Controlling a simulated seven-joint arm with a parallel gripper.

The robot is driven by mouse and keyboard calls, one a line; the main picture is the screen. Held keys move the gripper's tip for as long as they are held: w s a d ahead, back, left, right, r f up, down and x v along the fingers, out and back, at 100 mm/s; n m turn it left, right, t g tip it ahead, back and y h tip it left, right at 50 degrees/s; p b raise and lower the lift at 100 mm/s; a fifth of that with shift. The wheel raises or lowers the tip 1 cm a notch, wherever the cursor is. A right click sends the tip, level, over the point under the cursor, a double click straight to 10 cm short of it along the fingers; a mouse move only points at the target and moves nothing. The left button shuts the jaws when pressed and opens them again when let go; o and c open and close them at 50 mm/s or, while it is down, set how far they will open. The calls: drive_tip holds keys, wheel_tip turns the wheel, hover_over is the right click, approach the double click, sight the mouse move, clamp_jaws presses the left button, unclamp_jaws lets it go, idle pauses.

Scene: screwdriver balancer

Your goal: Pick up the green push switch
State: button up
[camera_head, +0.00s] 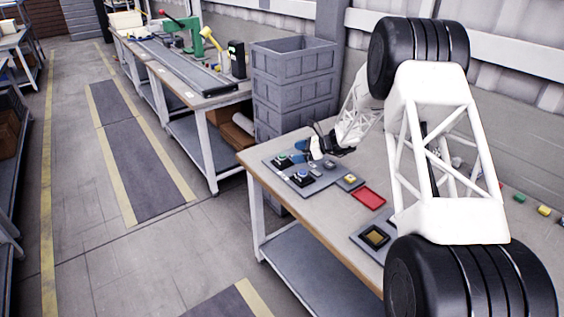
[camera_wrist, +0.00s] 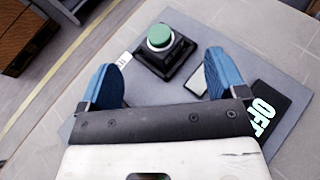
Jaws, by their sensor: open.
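The green push switch (camera_wrist: 160,40) is a round green button on a square black base, upright on a grey mat (camera_wrist: 205,120). In the head view it sits at the mat's far left corner (camera_head: 282,159). My gripper (camera_wrist: 166,57) has blue fingers spread apart, with nothing held between them. In the head view my gripper (camera_head: 305,148) is just right of the switch, above the mat.
A blue-topped switch (camera_head: 303,176) stands on the mat nearby. A black panel reading OFF (camera_wrist: 264,112) lies right of my fingers. A yellow button (camera_head: 350,179), a red tray (camera_head: 368,198) and a stack of grey crates (camera_head: 293,85) are around. The table's left edge is close.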

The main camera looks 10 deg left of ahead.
sight(283, 155)
drive_tip(key=shift+x, duration=1.05)
drive_tip(key=shift+a, duration=0.1)
drive_tip(key=shift+x, duration=2.45)
drive_tip(key=shift+a, duration=0.1)
drive_tip(key=shift+c, duration=0.3)
drive_tip(key=c, duration=0.9)
drive_tip(key=shift+o, duration=0.2)
drive_tip(key=shift+r, duration=0.15)
